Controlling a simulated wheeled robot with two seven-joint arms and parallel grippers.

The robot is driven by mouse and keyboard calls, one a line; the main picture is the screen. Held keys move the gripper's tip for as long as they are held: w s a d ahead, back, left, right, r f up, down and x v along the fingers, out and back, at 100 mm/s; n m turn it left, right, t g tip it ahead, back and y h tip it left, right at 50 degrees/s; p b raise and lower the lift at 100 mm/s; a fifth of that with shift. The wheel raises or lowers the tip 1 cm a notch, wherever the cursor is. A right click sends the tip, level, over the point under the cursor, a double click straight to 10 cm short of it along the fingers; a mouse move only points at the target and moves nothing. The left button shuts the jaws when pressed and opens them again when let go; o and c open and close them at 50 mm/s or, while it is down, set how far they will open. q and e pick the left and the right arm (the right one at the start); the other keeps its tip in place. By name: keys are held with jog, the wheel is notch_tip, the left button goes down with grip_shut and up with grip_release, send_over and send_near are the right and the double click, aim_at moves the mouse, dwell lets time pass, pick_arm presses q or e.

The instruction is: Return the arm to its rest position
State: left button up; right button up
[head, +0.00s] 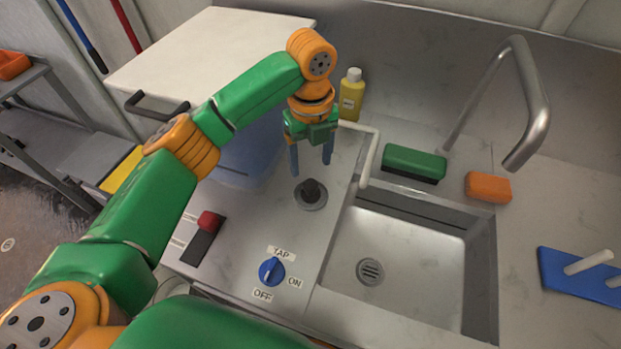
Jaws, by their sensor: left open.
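My left arm comes in from the lower left, green and orange, and bends down over the counter. My left gripper (311,158) points downward with its two blue fingers apart and nothing between them. It hangs above or just behind a black knob on a round metal base (311,192) on the counter left of the sink; I cannot tell the exact height gap. My right gripper is not in view.
The sink basin (400,255) is empty, with a curved faucet (530,100) behind it. A yellow bottle (351,96), green sponge (414,163), orange block (487,187), blue rack (585,277), blue tap dial (271,271) and red-handled switch (209,222) stand around. A white-topped box (200,50) is behind my arm.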

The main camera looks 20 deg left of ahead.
pick_arm(q)
notch_tip(320, 180, up, 4)
jog(key=shift+p, duration=0.3)
